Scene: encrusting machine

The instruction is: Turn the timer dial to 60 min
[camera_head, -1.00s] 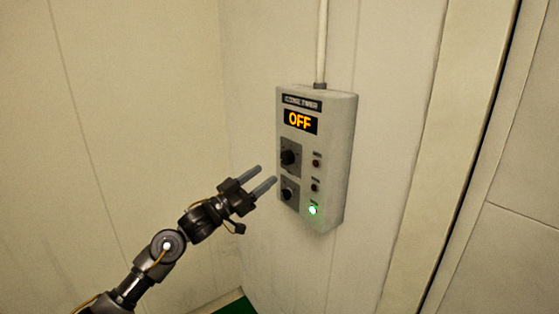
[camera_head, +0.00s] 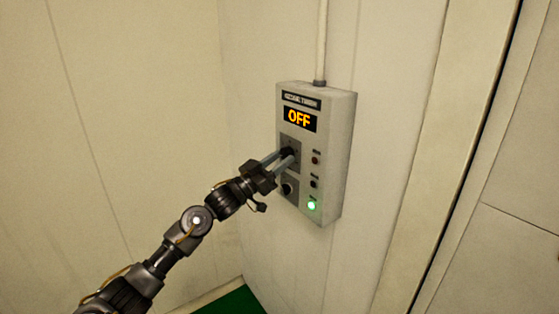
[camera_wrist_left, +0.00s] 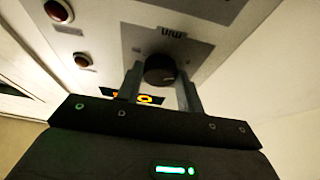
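The timer box (camera_head: 340,150) is a grey wall unit whose orange display (camera_head: 300,119) reads OFF. The upper black dial (camera_head: 288,152) is partly hidden by my left gripper (camera_head: 289,156). In the left wrist view the round dial (camera_wrist_left: 160,69) sits between the two fingertips of my left gripper (camera_wrist_left: 160,80), one on each side. The fingers are spread and very close to the dial; I cannot tell whether they touch it. Beside the dial, the label "min" shows upside down. My right gripper is not in view.
A lower black dial (camera_head: 289,188) sits just below the gripper. Two small dark buttons and a lit green one (camera_head: 311,206) line the box's right side. A conduit (camera_head: 321,40) runs up from the box. A door-like edge (camera_head: 440,160) stands to the right.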

